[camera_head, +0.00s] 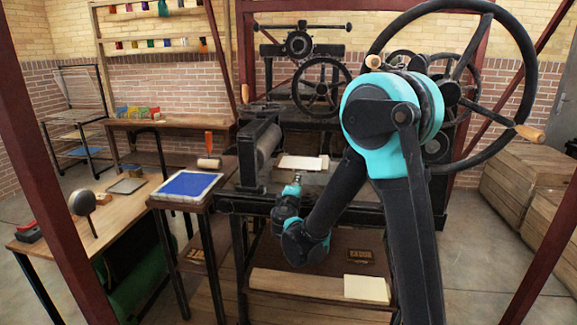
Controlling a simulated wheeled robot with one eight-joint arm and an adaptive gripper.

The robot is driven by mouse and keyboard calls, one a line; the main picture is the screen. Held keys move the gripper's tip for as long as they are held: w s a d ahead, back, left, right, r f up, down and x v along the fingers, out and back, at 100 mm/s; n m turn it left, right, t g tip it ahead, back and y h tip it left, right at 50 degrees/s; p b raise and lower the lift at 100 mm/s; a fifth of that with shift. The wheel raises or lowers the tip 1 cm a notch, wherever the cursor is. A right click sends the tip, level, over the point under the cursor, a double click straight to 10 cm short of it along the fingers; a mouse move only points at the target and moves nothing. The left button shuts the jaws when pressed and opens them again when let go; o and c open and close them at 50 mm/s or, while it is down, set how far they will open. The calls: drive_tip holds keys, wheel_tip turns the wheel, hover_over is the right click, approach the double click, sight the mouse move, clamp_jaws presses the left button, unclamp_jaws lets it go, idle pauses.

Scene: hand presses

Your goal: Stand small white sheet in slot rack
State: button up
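A small white sheet (303,162) lies flat on the bed of the dark press in the middle of the view. My gripper (294,182) is at the near edge of that bed, just below the sheet in the picture. Its fingers are too small and partly hidden to show whether they are open or touch the sheet. No slot rack can be made out for certain. A dark rack with shelves and a wire panel (80,88) stands at the far left by the brick wall.
A blue slab on a small stand (187,186) is left of the press, with a roller (209,162) behind it. A wooden table (110,212) is at left. A pale block (366,288) lies on the lower shelf. Dark red posts and a large handwheel (520,70) stand close by.

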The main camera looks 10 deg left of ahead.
sight(299, 168)
drive_tip(key=shift+w+a+r, duration=0.1)
drive_tip(key=shift+w+a, duration=0.25)
drive_tip(key=shift+a, duration=0.35)
drive_tip(key=shift+w+d, duration=0.15)
drive_tip(key=shift+w, duration=2.3)
drive_tip(key=shift+w+d, duration=0.1)
drive_tip(key=shift+w, duration=2.3)
drive_tip(key=c, duration=0.4)
clamp_jaws()
drive_tip(key=shift+r, duration=1.5)
